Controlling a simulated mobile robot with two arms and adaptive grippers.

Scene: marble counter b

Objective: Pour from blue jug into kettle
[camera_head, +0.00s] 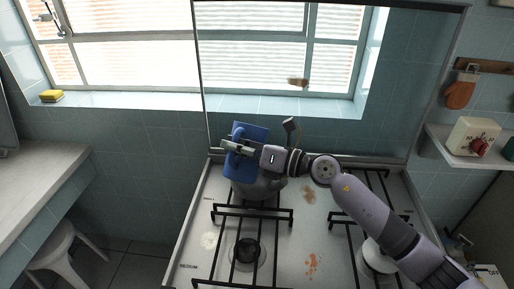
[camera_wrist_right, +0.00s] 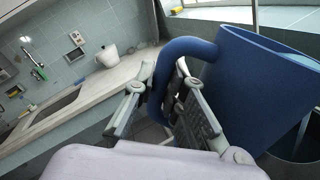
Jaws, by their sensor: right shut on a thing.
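The blue jug (camera_head: 240,168) is held tilted over the back-left burner of the stove. In the right wrist view the jug (camera_wrist_right: 262,92) fills the right side, with its curved handle (camera_wrist_right: 190,46) between my fingers. My right gripper (camera_head: 232,147) is shut on the handle. The grey kettle (camera_head: 262,190) stands on the back-left burner, below the jug and partly hidden by it and my gripper. A dark upright part (camera_head: 291,126), likely the kettle's handle, rises behind my wrist. I cannot tell whether liquid is flowing. My left gripper is not in view.
The stove (camera_head: 208,240) has black grates and several stains; its front-left burner (camera_head: 247,252) is empty. A glass panel and window stand behind. A shelf with a cream box (camera_head: 473,136) is at right, a counter (camera_head: 38,185) and white stool (camera_head: 62,245) at left.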

